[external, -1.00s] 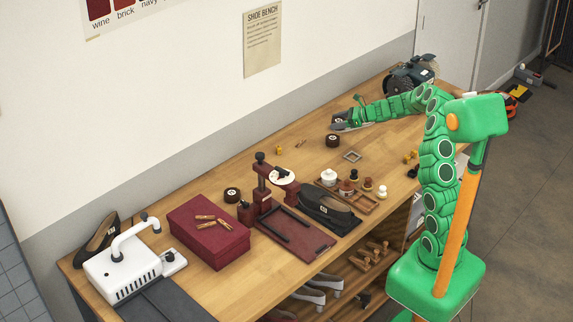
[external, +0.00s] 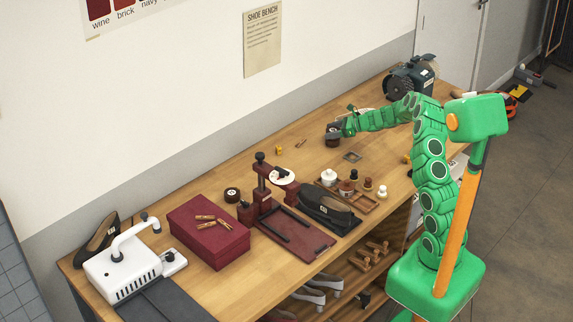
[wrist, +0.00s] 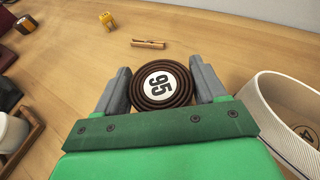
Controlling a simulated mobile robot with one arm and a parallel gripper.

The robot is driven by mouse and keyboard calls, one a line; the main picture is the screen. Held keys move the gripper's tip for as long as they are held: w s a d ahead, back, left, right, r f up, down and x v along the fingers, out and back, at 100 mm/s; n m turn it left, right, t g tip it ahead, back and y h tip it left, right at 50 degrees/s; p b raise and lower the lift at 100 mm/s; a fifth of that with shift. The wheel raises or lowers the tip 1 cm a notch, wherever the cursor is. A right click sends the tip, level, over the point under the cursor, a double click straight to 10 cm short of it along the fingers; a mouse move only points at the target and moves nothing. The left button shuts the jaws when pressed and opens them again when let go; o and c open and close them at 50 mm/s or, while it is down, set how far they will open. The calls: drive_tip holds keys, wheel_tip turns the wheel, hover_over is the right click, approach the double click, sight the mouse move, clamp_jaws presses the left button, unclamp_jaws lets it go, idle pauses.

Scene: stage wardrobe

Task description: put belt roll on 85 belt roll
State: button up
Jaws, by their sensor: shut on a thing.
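A dark brown coiled belt roll (wrist: 162,86) with a white label that appears to read 95 sits between the fingers of my gripper (wrist: 163,88) in the wrist view. The fingers are shut on its sides. In the external view, my gripper (external: 338,131) and this roll (external: 333,137) are at the far part of the bench; I cannot tell whether the roll is clear of the wood. Another dark roll (external: 232,194) with a white top lies flat behind the red box; its number is too small to read.
A small yellow block (external: 279,149) and a clothespin (external: 301,143) lie between the two rolls. A pale round-walled thing (wrist: 285,110) is close at right.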

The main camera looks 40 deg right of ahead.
drive_tip(key=shift+f, duration=0.3)
drive_tip(key=shift+f, duration=0.1)
drive_tip(key=o, duration=1.1)
